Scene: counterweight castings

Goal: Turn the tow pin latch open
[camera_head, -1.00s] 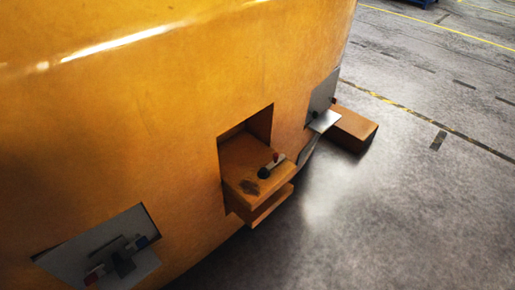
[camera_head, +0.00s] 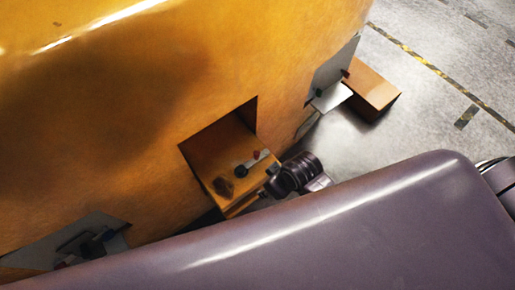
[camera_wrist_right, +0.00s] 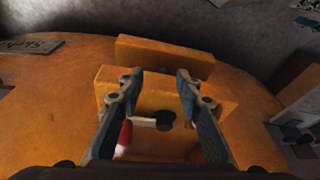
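The tow pin latch (camera_head: 252,163) is a short pale lever with a black knob at one end and a red one at the other. It sits on an orange block in a square recess of the yellow casting. In the right wrist view the latch (camera_wrist_right: 146,121) lies between my fingers as seen by the camera, black knob near the middle and red end beside the left finger. My right gripper (camera_wrist_right: 160,80) is open and empty; whether it touches the latch I cannot tell. In the head view my right gripper (camera_head: 272,182) is just right of the latch. My left gripper is not in view.
The curved yellow casting (camera_head: 130,110) fills the left. A grey plate with fittings (camera_head: 90,240) is at lower left, another grey plate (camera_head: 335,72) at the right edge. An orange block (camera_head: 371,88) sticks out beyond it. Open floor (camera_head: 430,110) lies to the right.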

